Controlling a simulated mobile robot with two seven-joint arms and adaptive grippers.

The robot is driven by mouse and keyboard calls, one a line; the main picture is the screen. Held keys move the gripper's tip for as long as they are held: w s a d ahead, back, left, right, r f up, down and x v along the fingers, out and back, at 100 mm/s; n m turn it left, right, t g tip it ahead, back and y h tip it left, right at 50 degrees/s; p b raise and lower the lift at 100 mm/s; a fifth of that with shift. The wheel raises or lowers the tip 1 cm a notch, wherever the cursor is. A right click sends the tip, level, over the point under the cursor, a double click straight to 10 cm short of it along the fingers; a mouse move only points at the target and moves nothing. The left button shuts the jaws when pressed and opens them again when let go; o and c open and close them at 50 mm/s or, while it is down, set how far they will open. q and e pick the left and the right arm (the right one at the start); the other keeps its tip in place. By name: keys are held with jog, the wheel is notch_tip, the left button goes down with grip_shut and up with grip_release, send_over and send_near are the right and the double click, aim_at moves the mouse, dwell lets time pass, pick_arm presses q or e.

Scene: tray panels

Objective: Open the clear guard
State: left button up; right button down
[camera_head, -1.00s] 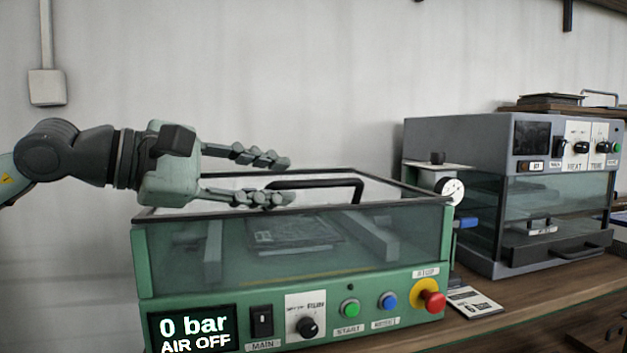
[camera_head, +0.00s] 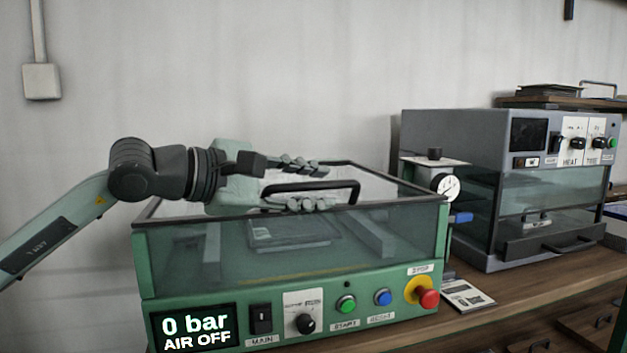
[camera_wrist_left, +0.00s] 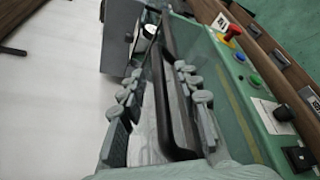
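The clear guard (camera_head: 375,232) is a see-through cover with a dark rim on the green press (camera_head: 205,300), and it is down. Its black bar handle (camera_head: 357,188) stands on the top; the bar also shows in the left wrist view (camera_wrist_left: 183,125). My left gripper (camera_head: 322,184) is level with the handle, just above the guard's top. Its two fingers (camera_wrist_left: 163,82) are open, one on each side of the bar. I cannot tell whether either finger touches it. A dark flat panel (camera_head: 290,231) lies inside, seen through the guard. My right gripper is not in view.
The press front has a screen reading 0 bar, AIR OFF (camera_head: 197,328), a green button (camera_head: 346,304), a blue button (camera_head: 382,297) and a red stop knob (camera_head: 428,298). A grey heater unit (camera_head: 460,140) with a gauge (camera_head: 447,187) beside it stands right. The space above the guard is clear.

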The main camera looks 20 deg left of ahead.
pick_arm(q)
jog(key=shift+w+d, duration=0.1)
grip_shut()
dwell(0.3)
